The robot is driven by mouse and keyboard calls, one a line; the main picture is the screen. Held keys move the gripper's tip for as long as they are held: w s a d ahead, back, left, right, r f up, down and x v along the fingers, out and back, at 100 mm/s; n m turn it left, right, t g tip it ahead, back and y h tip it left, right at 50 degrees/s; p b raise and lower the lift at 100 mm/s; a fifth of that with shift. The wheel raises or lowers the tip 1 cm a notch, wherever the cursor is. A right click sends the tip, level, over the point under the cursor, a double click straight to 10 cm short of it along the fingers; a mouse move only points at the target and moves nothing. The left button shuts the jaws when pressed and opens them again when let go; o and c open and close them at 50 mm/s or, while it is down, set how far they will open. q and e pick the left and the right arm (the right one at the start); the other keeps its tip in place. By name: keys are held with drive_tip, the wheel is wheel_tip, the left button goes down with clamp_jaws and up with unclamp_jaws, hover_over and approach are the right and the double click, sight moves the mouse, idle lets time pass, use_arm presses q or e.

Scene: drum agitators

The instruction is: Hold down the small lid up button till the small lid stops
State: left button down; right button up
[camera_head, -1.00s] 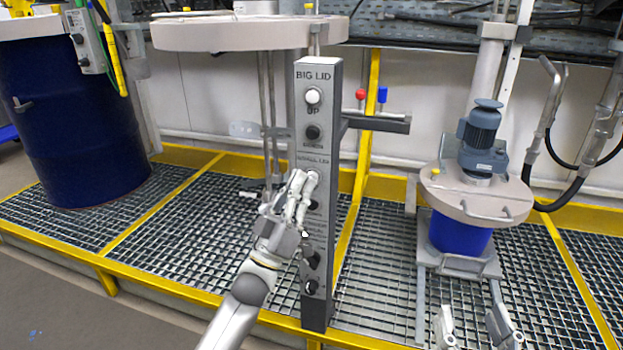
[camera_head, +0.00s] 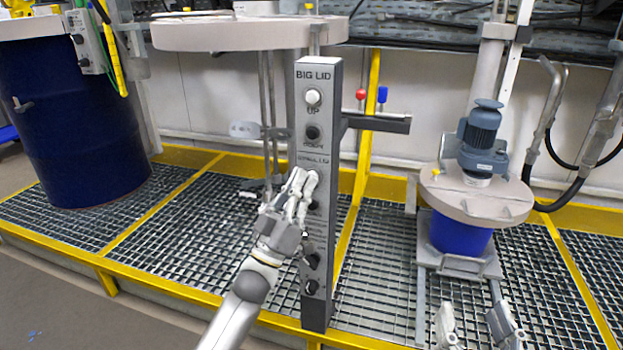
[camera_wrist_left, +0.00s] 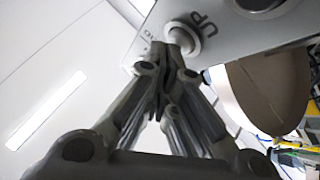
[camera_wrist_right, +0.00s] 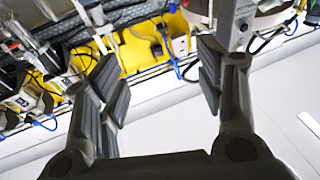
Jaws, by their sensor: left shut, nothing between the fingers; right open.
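The control post (camera_head: 318,235) stands upright in the middle of the head view, with BIG LID buttons above and a SMALL LID label below them. My left gripper (camera_head: 306,176) is shut and empty, its fingertips at the post just below that label. In the left wrist view, its fingertips (camera_wrist_left: 178,40) meet the white round up button (camera_wrist_left: 191,36) beside the word UP and partly cover it. The small lid (camera_head: 470,197), carrying a grey motor, sits over a small blue drum (camera_head: 459,235) at the right. My right gripper (camera_head: 475,325) is open at the bottom edge.
A big round lid (camera_head: 235,34) is raised behind the post at upper left. A large dark blue drum (camera_head: 80,125) stands at the left. Yellow-edged floor grating (camera_head: 380,265) surrounds the post. A grey bar (camera_head: 378,123) sticks out right of the post.

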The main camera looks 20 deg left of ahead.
use_arm(q)
drive_tip(key=shift+w, duration=0.3)
use_arm(e)
drive_tip(key=shift+s+r+t, duration=0.1)
drive_tip(key=shift+r+t, duration=0.2)
drive_tip(key=shift+r, duration=0.2)
drive_tip(key=shift+f, duration=0.2)
idle(3.7)
drive_tip(key=shift+r, duration=0.25)
idle(0.5)
drive_tip(key=shift+f, duration=0.3)
idle(0.5)
drive_tip(key=shift+r, duration=0.25)
idle(0.4)
use_arm(q)
drive_tip(key=shift+s+p, duration=0.55)
drive_tip(key=shift+s, duration=0.4)
use_arm(e)
drive_tip(key=shift+w+d+f+g+h, duration=0.15)
drive_tip(key=shift+f+g+h, duration=0.1)
drive_tip(key=shift+f+g, duration=0.9)
drive_tip(key=shift+w+d+f+g+h, duration=0.2)
drive_tip(key=shift+f+g, duration=0.35)
drive_tip(key=shift+f, duration=1.1)
drive_tip(key=shift+s, duration=0.1)
